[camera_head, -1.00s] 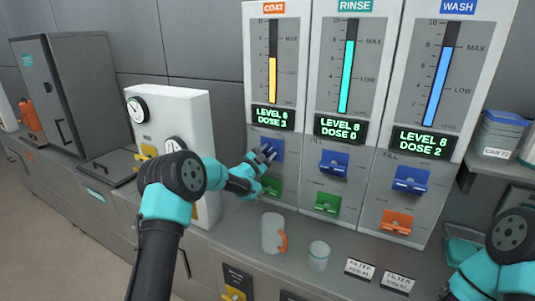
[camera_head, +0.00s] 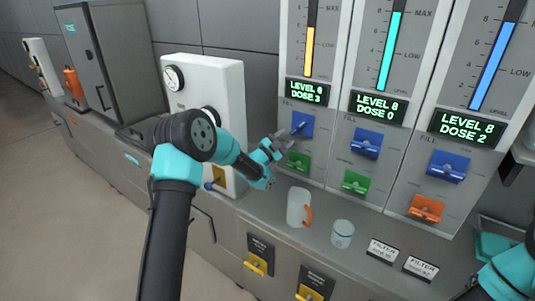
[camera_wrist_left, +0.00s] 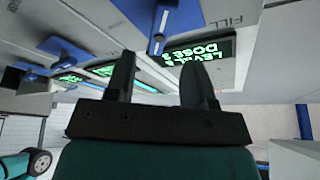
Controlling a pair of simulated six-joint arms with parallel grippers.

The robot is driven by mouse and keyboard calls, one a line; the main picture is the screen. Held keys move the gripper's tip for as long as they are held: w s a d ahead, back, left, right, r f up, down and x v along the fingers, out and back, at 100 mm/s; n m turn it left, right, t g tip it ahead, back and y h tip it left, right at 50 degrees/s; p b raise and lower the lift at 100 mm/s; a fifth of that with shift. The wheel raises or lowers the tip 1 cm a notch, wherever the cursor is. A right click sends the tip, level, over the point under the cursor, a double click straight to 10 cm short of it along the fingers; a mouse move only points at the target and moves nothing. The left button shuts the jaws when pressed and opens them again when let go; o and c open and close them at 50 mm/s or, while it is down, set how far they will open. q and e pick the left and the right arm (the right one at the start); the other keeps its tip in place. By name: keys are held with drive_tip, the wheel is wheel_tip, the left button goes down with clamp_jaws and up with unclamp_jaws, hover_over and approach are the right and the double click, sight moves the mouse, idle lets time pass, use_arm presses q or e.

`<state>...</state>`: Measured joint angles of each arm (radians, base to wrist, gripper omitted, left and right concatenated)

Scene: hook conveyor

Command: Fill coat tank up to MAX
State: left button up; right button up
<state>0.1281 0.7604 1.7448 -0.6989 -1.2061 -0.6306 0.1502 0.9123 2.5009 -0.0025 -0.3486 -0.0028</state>
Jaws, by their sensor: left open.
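The coat tank's gauge (camera_head: 309,50) has a yellow column; its top and label are cut off now. Its display (camera_head: 307,93) reads LEVEL 6, DOSE 3. Below it are a blue fill lever (camera_head: 303,124) and a green lever (camera_head: 298,161). My left gripper (camera_head: 283,144) is open and empty, just left of and below the blue lever, seemingly apart from it. In the left wrist view, the open fingers (camera_wrist_left: 160,88) point toward the panel, with a blue lever (camera_wrist_left: 158,32) above them. My right arm shows at lower right; its gripper is out of frame.
The rinse display (camera_head: 377,107) reads LEVEL 8, DOSE 0; the wash display (camera_head: 466,128) reads LEVEL 8, DOSE 2. A mug with an orange handle (camera_head: 298,207) and a small glass (camera_head: 342,234) stand on the counter below. A white gauge box (camera_head: 207,85) stands left.

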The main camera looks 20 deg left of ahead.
sight(298, 128)
use_arm(q)
drive_tip(key=v, duration=0.9)
idle(4.3)
idle(1.5)
drive_tip(key=shift+s+d, duration=0.1)
drive_tip(key=shift+s, duration=0.1)
drive_tip(key=shift+r, duration=0.1)
drive_tip(key=x, duration=1.7)
drive_tip(key=shift+w+r, duration=0.15)
